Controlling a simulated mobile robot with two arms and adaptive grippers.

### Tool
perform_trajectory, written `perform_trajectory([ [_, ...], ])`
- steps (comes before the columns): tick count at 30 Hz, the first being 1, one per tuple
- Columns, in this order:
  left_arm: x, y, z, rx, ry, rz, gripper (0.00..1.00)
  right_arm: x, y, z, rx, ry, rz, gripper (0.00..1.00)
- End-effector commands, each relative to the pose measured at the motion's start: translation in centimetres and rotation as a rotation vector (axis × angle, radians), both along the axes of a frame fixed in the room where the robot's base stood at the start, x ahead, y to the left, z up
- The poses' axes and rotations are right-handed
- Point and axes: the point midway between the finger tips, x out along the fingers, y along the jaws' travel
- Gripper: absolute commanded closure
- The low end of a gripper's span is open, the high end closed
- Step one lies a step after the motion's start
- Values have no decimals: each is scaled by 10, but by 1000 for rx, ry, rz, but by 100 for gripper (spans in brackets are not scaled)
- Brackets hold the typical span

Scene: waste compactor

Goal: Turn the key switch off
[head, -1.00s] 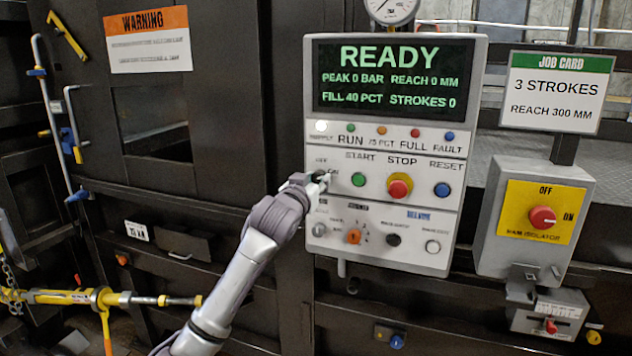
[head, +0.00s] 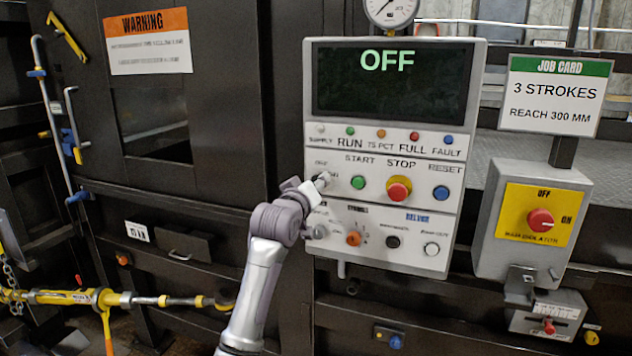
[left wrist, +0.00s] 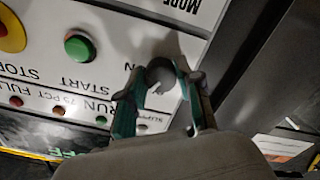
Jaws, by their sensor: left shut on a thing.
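The key switch (left wrist: 161,72) is a small dark round piece at the left of the panel's START row. My left gripper (head: 318,183) is at the panel face and shut on the key switch. In the left wrist view its two green-edged fingers stand on either side of the key. In the head view the gripper mostly hides the key. The panel display (head: 392,80) reads OFF, and the white SUPPLY lamp (head: 320,129) looks unlit. My right gripper is not in view.
The green START button (head: 358,182) is close to the right of my gripper, then the red STOP button (head: 398,189) and blue RESET button (head: 441,192). An orange selector (head: 353,238) is below. The red main isolator knob (head: 541,220) is farther right.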

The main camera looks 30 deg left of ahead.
Motion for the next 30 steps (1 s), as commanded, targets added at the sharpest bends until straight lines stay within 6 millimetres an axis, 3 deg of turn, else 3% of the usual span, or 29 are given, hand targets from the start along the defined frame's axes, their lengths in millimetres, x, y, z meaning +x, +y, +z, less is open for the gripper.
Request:
perform_trajectory([
  [15, 0, -1, 2, -378, -90, 1, 100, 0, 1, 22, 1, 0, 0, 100],
  [30, 0, -1, 1, -474, -115, -1, 100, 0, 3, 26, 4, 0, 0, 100],
])
